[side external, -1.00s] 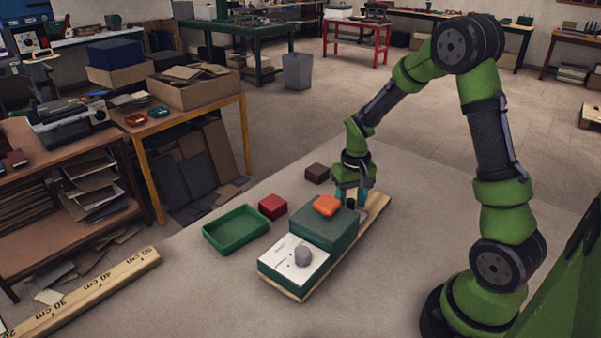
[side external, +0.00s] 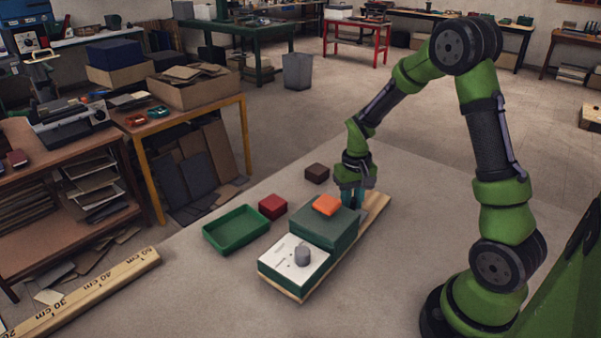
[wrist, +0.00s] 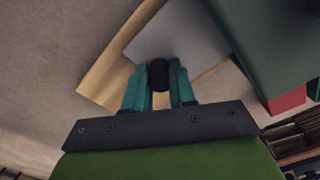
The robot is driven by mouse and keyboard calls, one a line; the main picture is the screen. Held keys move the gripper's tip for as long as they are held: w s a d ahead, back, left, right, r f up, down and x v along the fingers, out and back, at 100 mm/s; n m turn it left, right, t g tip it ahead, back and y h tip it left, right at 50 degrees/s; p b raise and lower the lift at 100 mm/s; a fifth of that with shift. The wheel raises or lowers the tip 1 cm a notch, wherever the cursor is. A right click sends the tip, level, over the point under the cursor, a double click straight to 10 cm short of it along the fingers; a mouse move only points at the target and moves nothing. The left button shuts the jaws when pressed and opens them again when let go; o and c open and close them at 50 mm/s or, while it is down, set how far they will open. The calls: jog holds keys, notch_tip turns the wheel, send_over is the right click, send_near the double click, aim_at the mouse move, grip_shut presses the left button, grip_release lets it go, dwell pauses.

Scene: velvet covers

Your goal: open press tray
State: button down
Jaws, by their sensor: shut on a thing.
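My gripper (side external: 352,200) is down at the far right side of the box. In the wrist view its teal fingers (wrist: 158,82) are shut on a black knob (wrist: 158,74), one on each side. A flat grey plate (wrist: 180,42) shows beyond the knob, above the board. In the side view the fingers and box mostly hide the knob and plate.
An empty green tray (side external: 236,232) stands left of the press, with a red block (side external: 272,206) beside it. A dark brown block (side external: 317,173) lies further back. A wooden ruler (side external: 85,290) lies at the lower left. The tabletop right of the board is clear.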

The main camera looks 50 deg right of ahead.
jog(key=d, duration=1)
jog(key=shift+w, duration=0.3)
jog(key=c, duration=0.9)
grip_release()
notch_tip(320, 180, up, 17)
jog(key=shift+f, duration=0.1)
